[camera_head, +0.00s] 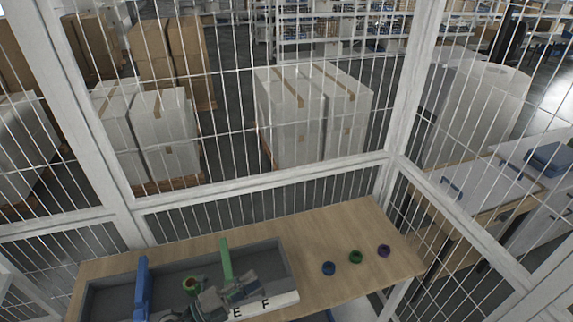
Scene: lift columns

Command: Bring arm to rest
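My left gripper (215,300) is a grey shape at the bottom of the head view. It is low over the grey tray (113,301) on the wooden table. My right gripper is not in view.
Blue (329,268), green (355,257) and purple (384,251) rings lie on the right of the table (330,230). A pale strip with letters E and F (270,305) edges the tray. A white mesh fence (265,178) stands behind; wrapped boxes (310,115) are beyond it.

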